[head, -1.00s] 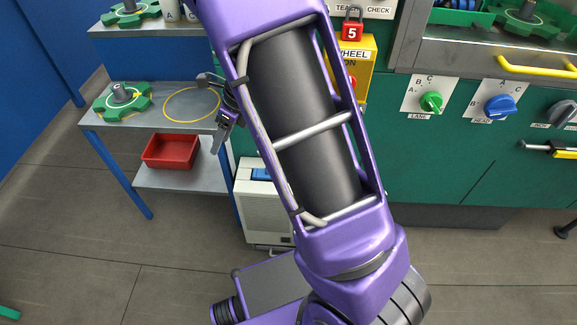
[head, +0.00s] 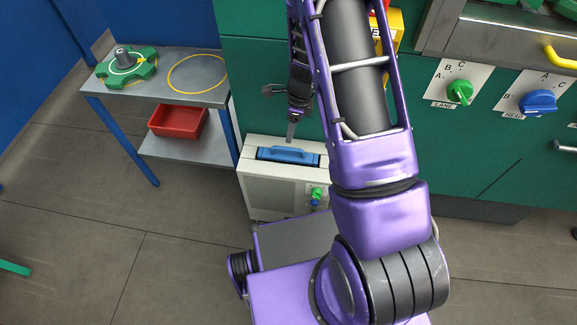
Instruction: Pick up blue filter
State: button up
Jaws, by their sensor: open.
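The blue filter (head: 288,155) sits in a dark slot in the top of a white cabinet (head: 262,192) on the floor, against the green machine. It has a raised handle along its top. My gripper (head: 291,135) hangs just above the filter, pointing down. Its fingers are seen edge-on and a small gap to the filter seems to show. The gripper is open and holds nothing. My purple arm covers the area to the right of the cabinet top.
A grey two-level shelf (head: 195,97) stands at left with a green handwheel (head: 127,67), a yellow ring outline (head: 198,73) and a red bin (head: 178,121). The green machine wall (head: 463,140) carries a green knob (head: 460,91) and a blue knob (head: 539,101).

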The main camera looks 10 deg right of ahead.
aim_at(288, 148)
jog(key=f, duration=0.6)
jog(key=shift+w+a+b, duration=0.2)
jog(key=shift+a+b, duration=0.2)
jog(key=f, duration=0.5)
jog(key=shift+w+b, duration=0.3)
jog(key=shift+b, duration=0.1)
grip_shut()
dwell(0.4)
